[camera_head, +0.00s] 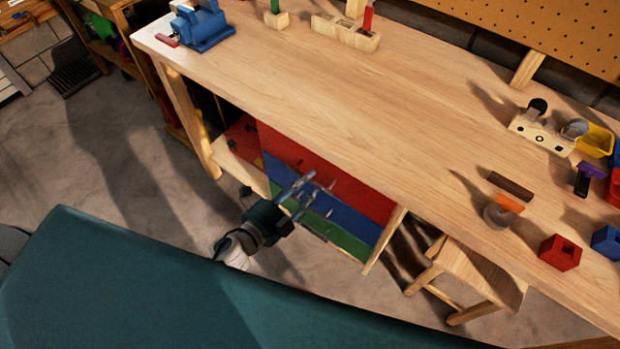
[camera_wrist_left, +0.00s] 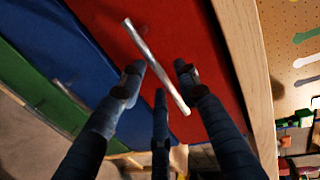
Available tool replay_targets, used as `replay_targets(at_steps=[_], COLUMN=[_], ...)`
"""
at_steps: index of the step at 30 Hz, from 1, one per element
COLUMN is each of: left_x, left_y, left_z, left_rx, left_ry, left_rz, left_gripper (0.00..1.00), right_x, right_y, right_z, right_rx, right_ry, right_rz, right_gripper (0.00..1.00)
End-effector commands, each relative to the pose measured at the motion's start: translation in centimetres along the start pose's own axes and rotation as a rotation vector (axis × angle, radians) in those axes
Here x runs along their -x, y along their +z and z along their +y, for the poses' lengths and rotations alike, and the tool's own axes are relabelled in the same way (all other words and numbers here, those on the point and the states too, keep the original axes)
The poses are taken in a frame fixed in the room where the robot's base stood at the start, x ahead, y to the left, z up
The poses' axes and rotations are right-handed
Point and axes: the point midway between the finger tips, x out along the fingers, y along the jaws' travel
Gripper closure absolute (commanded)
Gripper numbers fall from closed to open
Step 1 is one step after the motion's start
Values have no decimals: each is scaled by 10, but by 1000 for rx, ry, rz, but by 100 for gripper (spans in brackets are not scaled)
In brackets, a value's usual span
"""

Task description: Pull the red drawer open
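The red drawer (camera_head: 352,188) is the top front of a drawer unit under the wooden workbench, above a blue and a green drawer. It looks shut. In the left wrist view the red drawer (camera_wrist_left: 215,100) fills the middle, with a slanted metal bar handle (camera_wrist_left: 150,55). My left gripper (camera_head: 312,188) is in front of the drawers. In the left wrist view its spread fingers (camera_wrist_left: 160,80) point at the red front, and the handle runs across the gap between their tips. The fingers are apart, not closed on the handle. My right gripper is not in view.
The blue drawer (camera_head: 325,205) and green drawer (camera_head: 350,242) lie below the red one. The workbench top (camera_head: 300,80) overhangs them, with a blue vise (camera_head: 205,28) at its left end. A wooden stool (camera_head: 480,275) stands to the right. The floor (camera_head: 120,150) at left is clear.

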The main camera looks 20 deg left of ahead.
Motion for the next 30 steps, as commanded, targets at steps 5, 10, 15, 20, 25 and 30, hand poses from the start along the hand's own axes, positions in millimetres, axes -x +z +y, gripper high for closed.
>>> replay_targets(at_steps=[5,10,15,20,25,30], left_x=[-18,-22,-21,-21,-21,-19], left_y=[0,0,0,0,0,0], left_z=[0,0,1,1,0,1], left_rx=[1,0,1,1,1,1], left_ry=[0,1,1,1,0,1], left_rz=[0,0,0,0,0,0], left_gripper=[68,68,68,100,100,100], right_x=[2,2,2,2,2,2], right_y=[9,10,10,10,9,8], right_z=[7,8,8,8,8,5], right_rx=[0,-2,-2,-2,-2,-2], right_ry=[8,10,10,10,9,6], right_rz=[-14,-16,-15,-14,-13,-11], right_gripper=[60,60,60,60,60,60])
